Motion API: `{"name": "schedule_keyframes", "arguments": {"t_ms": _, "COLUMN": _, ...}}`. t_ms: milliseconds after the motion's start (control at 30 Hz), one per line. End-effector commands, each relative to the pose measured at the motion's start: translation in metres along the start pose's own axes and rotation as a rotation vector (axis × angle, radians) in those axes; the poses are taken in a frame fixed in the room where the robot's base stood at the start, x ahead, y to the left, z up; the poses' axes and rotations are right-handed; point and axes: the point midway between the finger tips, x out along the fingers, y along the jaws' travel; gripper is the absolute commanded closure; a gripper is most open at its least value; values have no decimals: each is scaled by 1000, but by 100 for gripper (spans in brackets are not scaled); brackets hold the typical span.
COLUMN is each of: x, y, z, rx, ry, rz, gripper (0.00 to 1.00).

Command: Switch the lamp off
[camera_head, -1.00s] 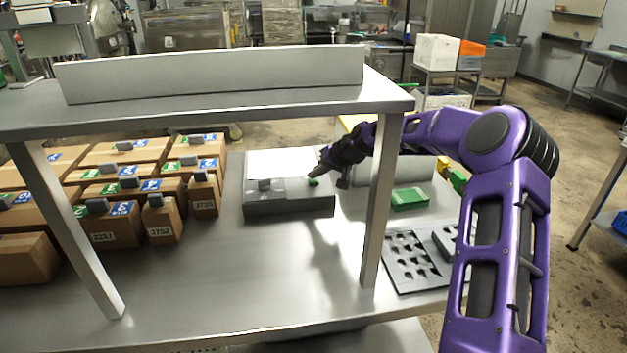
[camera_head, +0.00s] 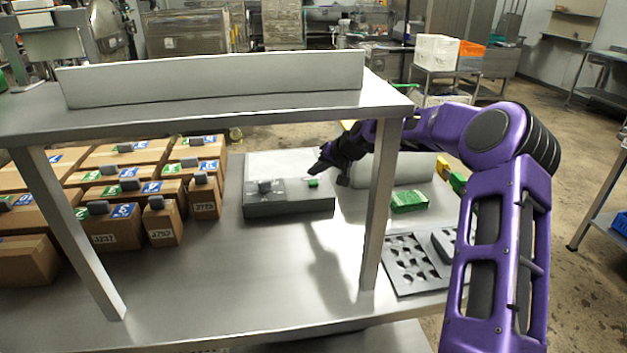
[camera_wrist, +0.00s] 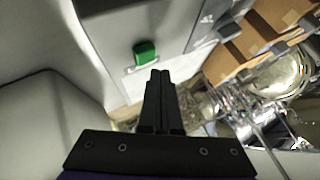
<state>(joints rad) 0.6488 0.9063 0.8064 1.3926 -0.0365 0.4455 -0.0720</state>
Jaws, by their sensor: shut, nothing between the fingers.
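A grey control box (camera_head: 290,206) with a pale sloped top stands on the steel bench. On it are a small green switch (camera_head: 313,183) and, left of that, a dark grey knob (camera_head: 265,187). The green switch also shows in the wrist view (camera_wrist: 145,53), just beyond and slightly left of my fingertips. My gripper (camera_head: 314,171) is shut and empty, with its fingers (camera_wrist: 160,76) together and a small gap apparent between them and the switch. I cannot pick out the lamp itself in either view.
Several labelled cartons (camera_head: 115,225) fill the left. A green block (camera_head: 409,201) and a dark slotted tray (camera_head: 412,262) lie right. The bench's front middle is clear.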

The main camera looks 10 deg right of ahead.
Motion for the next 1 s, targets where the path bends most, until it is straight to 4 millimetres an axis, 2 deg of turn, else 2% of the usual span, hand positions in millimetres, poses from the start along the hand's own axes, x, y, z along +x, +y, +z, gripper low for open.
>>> {"name": "schedule_keyframes", "arguments": {"t_ms": 233, "x": -2, "y": -2, "z": -2, "rx": 0, "ry": 1, "rz": 0, "gripper": 100}}
{"name": "schedule_keyframes", "arguments": {"t_ms": 800, "x": -40, "y": -29, "z": -30, "rx": 0, "ry": 2, "rz": 0, "gripper": 100}}
{"name": "schedule_keyframes", "arguments": {"t_ms": 1000, "x": -42, "y": -30, "z": -30, "rx": 1, "ry": 1, "rz": 0, "gripper": 100}}
